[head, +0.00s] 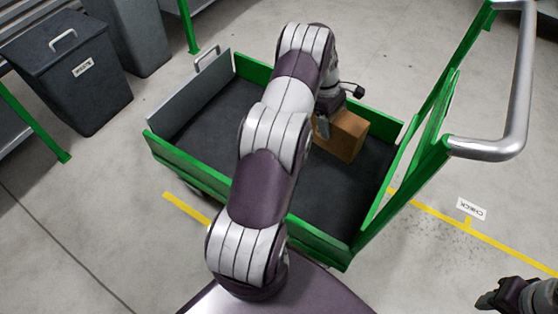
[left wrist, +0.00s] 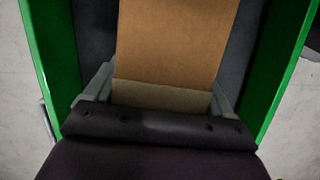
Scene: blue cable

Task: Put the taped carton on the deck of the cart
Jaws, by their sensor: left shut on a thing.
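The brown taped carton (head: 345,137) is over the right part of the cart's dark deck (head: 335,195), inside the green rims. I cannot tell whether it touches the deck or hangs just above it. My left gripper (head: 324,122) is shut on the carton, partly hidden behind my own arm. In the left wrist view the carton (left wrist: 178,45) sits between the two grey fingers of my left gripper (left wrist: 160,95), with a paler tape band near the palm. My right gripper (head: 512,296) is at the bottom right corner, away from the cart; its opening is unclear.
The cart has green side rims (head: 190,168) and a steel push handle (head: 515,110) at the right. A grey panel with a handle (head: 190,103) stands at its left end. A dark lidded bin (head: 80,80) is at upper left. Yellow floor lines (head: 450,220) run nearby.

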